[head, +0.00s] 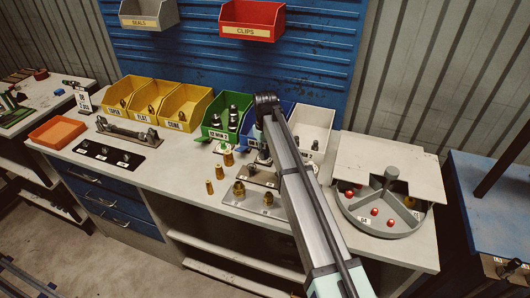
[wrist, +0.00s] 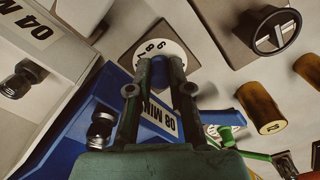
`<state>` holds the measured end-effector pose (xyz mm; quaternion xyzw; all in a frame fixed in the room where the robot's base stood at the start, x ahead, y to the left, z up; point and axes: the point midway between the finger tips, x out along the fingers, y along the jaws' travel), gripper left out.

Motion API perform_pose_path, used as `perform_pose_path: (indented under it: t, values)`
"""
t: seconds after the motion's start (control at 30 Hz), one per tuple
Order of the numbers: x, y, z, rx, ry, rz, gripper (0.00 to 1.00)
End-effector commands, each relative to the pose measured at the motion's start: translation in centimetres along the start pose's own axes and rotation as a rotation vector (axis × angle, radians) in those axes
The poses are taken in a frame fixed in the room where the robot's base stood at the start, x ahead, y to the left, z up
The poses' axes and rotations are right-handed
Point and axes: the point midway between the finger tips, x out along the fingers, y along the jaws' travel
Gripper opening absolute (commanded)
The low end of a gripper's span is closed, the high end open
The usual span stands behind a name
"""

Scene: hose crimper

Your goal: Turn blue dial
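The blue dial (wrist: 159,70) shows as a small blue knob in front of a round white face with black numbers (wrist: 158,49) in the wrist view. My gripper (wrist: 160,68) has one finger on each side of the knob, and the fingertips appear to touch it. Part of the white face is hidden behind the fingers. In the head view my arm covers the middle of the bench, and the blue dial cannot be made out there.
A blue bin (wrist: 85,125) lies close beside my fingers. A black round knob (wrist: 275,31) and brass cylinders (wrist: 262,108) stand nearby. In the head view, a green bin (head: 216,131) and a white bin (head: 313,120) flank my arm; a round sectioned tray (head: 352,214) is right.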

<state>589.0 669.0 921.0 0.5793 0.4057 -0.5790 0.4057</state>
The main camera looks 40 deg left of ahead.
Motion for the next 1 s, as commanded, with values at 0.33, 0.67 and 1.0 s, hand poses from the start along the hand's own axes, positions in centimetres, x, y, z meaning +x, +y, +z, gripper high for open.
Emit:
perform_pose_path:
  t: [0.33,0.67,1.0]
  values:
    - [0.08,-0.01,0.0,0.067,-0.001,0.0,0.0]
    - [0.1,0.0,-0.01,0.281,-0.001,0.0,0.0]
    - [0.09,0.01,-0.01,0.47,-0.001,0.0,0.0]
